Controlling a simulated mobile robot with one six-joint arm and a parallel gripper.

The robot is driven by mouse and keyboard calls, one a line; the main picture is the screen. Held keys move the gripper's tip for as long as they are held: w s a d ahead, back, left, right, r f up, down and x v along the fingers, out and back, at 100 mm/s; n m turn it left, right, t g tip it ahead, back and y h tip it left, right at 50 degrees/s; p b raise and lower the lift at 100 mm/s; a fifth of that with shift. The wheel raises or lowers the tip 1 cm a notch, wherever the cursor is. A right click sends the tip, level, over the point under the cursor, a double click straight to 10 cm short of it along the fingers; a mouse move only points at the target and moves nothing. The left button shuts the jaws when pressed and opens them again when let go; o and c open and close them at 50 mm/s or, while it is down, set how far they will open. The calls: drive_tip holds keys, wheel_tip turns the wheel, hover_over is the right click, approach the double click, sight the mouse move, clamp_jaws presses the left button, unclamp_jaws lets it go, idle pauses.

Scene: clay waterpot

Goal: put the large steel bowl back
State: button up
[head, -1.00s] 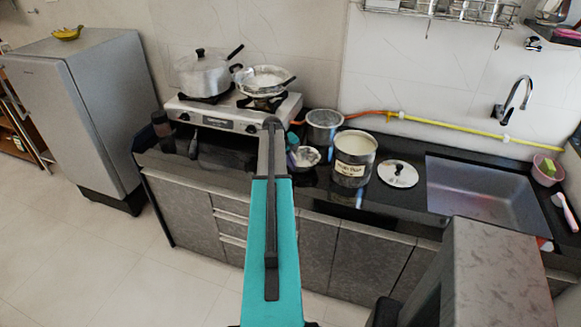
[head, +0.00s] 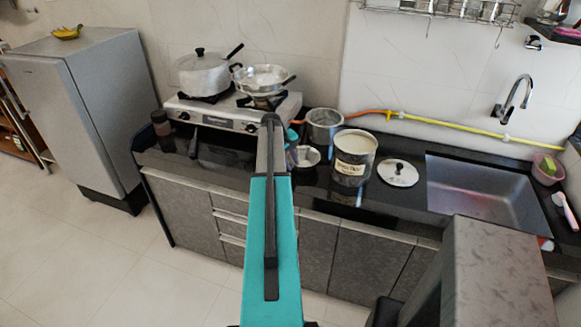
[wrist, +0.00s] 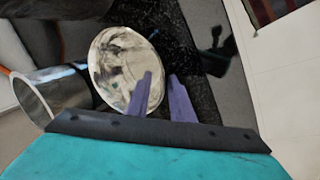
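A shiny round steel bowl (head: 309,156) sits at the counter's front, right of the stove, partly hidden by my gripper (head: 293,152). In the wrist view the bowl (wrist: 120,62) shows as a broad pale disc with dark reflections. My gripper's two purple fingers (wrist: 160,88) stand apart with a gap between them. The left finger overlaps the bowl's face and the right one lies outside its edge, over the dark counter. I cannot tell whether either finger touches the bowl.
A steel pot (head: 324,125) stands just behind the bowl. A labelled container (head: 352,168) of pale liquid stands to the right, then a lid (head: 398,173) and the sink (head: 480,190). The stove (head: 232,115) at left bears a covered pot and a pan.

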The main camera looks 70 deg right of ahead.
drive_tip(key=b+v, duration=0.2)
drive_tip(key=v, duration=0.8)
drive_tip(key=shift+a+r+b, duration=0.2)
drive_tip(key=shift+r+b, duration=0.1)
drive_tip(key=shift+r, duration=0.05)
drive_tip(key=shift+w, duration=0.1)
idle(0.4)
